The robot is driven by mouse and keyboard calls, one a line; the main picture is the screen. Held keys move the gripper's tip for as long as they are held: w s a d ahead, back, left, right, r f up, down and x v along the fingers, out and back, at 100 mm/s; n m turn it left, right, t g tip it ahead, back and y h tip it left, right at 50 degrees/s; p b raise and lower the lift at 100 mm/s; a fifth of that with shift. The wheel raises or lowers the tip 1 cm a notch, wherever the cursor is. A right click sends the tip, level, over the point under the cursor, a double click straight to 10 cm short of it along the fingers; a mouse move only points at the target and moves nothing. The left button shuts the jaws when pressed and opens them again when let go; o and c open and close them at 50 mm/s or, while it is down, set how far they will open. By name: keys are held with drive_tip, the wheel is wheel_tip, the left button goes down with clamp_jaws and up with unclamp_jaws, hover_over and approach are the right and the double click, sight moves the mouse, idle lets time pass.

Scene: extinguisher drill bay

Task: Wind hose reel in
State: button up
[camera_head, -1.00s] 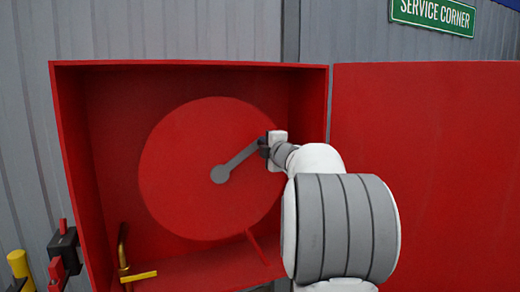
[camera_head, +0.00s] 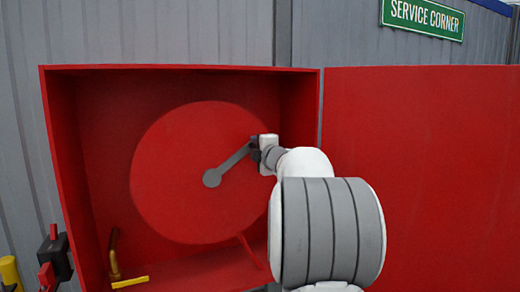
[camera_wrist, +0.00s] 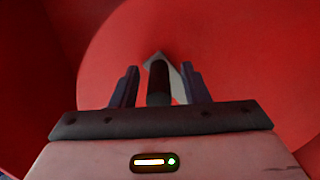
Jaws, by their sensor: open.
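The red hose reel disc (camera_head: 175,150) sits inside an open red cabinet (camera_head: 58,150). A grey crank arm (camera_head: 230,163) runs from the disc's hub up and right towards my gripper (camera_head: 256,148). In the wrist view, a dark crank handle (camera_wrist: 158,82) stands between the two fingers of my gripper (camera_wrist: 158,88). The fingers are open, with a gap showing on either side of the handle. In the head view, my wrist partly hides the handle end.
The cabinet door (camera_head: 420,170) stands open to the right. A brass valve with a yellow lever (camera_head: 130,282) is at the cabinet's lower left. A black and red fitting (camera_head: 55,258) and a yellow post (camera_head: 9,272) are outside at the left.

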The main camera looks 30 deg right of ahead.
drive_tip(key=s+a, duration=0.1)
drive_tip(key=s, duration=0.6)
drive_tip(key=shift+s, duration=0.35)
drive_tip(key=shift+a+p, duration=0.1)
drive_tip(key=shift+p, duration=0.2)
drive_tip(key=w+m+p, duration=0.2)
drive_tip(key=m+p, duration=0.3)
drive_tip(key=m, duration=0.1)
drive_tip(key=w+m+p, duration=0.2)
drive_tip(key=m+p, duration=0.4)
drive_tip(key=w+m+p, duration=0.2)
drive_tip(key=m+p, duration=0.3)
drive_tip(key=shift+d+m, duration=0.4)
clamp_jaws()
